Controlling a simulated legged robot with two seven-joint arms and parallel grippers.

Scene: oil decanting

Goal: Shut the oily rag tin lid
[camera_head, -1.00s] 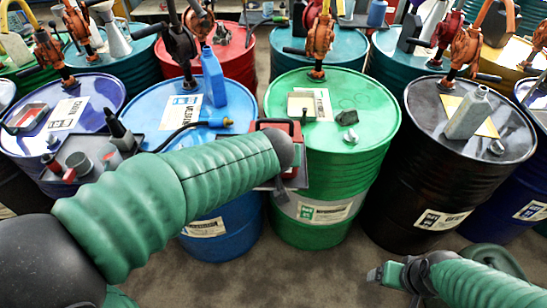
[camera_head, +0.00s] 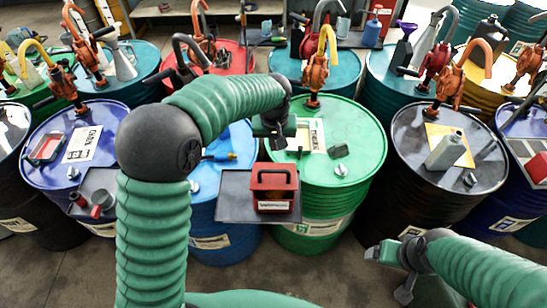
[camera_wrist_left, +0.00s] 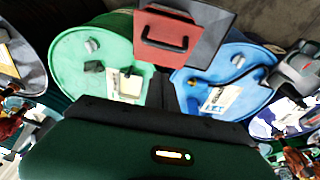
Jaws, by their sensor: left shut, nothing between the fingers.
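The oily rag tin (camera_head: 273,204) is a small red box with a black handle and a white label. It stands on a grey shelf in front of the blue and green drums. Its red lid (camera_head: 274,170) looks flat on top, though whether it is fully seated is unclear. The tin also shows at the top of the left wrist view (camera_wrist_left: 166,52). My left gripper (camera_head: 275,142) is shut and empty, beyond the tin near the green drum's edge and apart from the lid. My right gripper (camera_head: 388,268) is low at the right, its jaw opening unclear.
The grey shelf (camera_head: 232,205) juts out under the tin. The green drum (camera_head: 355,165) and black drum (camera_head: 425,180) stand behind, with orange pumps and a grey bottle (camera_head: 446,150) on top. The floor in front (camera_head: 330,275) is clear.

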